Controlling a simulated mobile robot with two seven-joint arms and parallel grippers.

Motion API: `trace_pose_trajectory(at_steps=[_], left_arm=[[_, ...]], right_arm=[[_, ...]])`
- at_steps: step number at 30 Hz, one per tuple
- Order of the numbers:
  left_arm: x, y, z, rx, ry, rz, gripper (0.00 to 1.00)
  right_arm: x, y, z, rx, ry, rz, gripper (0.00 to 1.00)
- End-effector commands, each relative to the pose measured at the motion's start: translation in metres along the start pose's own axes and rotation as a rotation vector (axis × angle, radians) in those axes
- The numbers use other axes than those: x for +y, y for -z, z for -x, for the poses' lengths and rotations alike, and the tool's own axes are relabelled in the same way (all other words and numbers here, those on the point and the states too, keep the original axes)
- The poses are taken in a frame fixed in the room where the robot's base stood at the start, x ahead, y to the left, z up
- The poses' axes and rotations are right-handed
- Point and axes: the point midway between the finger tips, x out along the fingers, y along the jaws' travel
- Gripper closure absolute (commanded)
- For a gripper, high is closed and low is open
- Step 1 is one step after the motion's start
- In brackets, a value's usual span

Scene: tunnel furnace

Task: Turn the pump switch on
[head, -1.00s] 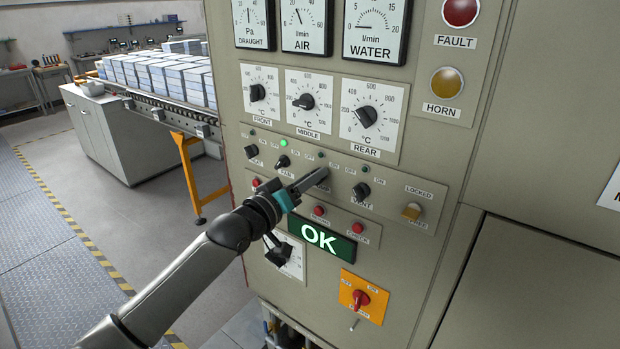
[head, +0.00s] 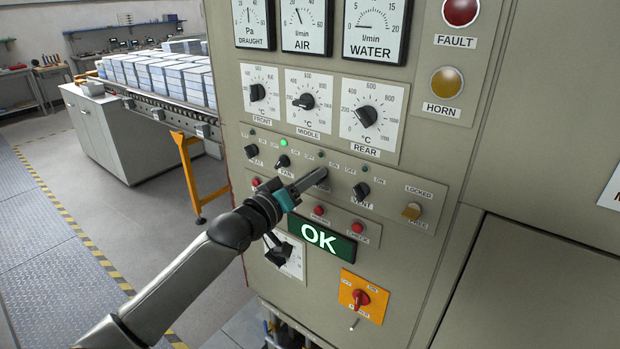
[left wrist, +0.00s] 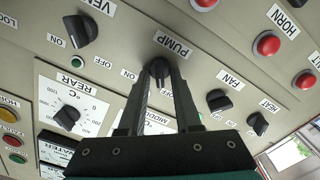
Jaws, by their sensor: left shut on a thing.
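The pump switch (left wrist: 160,66) is a black rotary knob under the PUMP label (left wrist: 173,43) in the left wrist view, where the panel appears upside down. My left gripper (left wrist: 160,75) is shut on this knob, with one finger on each side. In the head view my left gripper (head: 318,178) reaches the switch row from the lower left and hides the knob. The knob's exact angle is hard to tell. A small dark lamp (head: 320,155) sits above it. My right gripper is not in view.
The fan switch (head: 283,161) with a lit green lamp (head: 283,143) is left of the pump position, and the vent switch (head: 361,190) is right. Red buttons (head: 319,211) and a green OK display (head: 320,239) lie just below. A yellow padlock-like part (head: 411,211) sits further right.

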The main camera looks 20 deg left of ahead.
Motion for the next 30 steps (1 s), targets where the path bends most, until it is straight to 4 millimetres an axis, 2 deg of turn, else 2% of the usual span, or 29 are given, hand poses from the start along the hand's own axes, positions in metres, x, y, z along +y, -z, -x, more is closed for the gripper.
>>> trace_pose_trajectory(at_steps=[11,30], left_arm=[[0.002,0.001,0.0,0.0,0.0,-0.151,1.0],[0.005,0.0,0.0,0.0,0.0,-0.744,1.0]], right_arm=[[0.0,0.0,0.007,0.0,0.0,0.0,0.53],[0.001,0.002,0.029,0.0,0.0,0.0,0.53]])
